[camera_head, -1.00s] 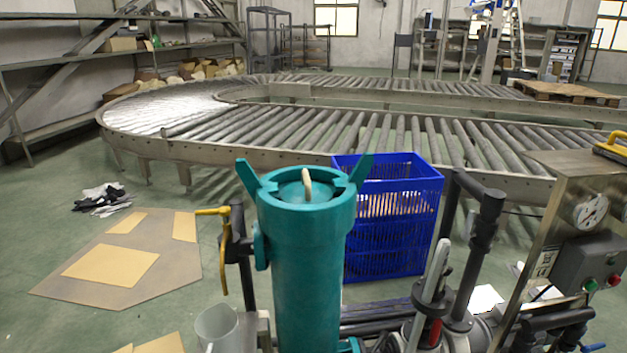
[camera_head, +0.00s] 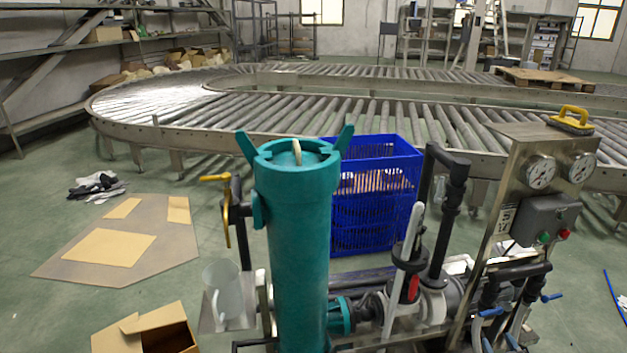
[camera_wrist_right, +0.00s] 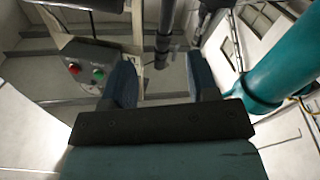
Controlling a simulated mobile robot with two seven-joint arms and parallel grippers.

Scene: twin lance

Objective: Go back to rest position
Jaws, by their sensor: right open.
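My right gripper (camera_wrist_right: 160,88) shows in the right wrist view, its two dark blue fingers spread apart with nothing held between them. A control box with a red and a green button (camera_wrist_right: 88,72) is beyond the left finger, and the teal filter housing (camera_wrist_right: 285,65) is off to the right. I cannot make out either gripper in the head view. There the teal housing (camera_head: 298,210) stands upright in the middle, with a yellow-handled valve (camera_head: 228,210) at its left. My left gripper is not in view.
A blue crate (camera_head: 365,240) stands behind the housing. The gauge panel (camera_head: 515,175) with the grey control box (camera_head: 540,220) is at right, a yellow-handled tool (camera_head: 572,120) on top. A clear jug (camera_head: 222,288) and open carton (camera_head: 150,335) are front left. A roller conveyor (camera_head: 130,125) curves behind.

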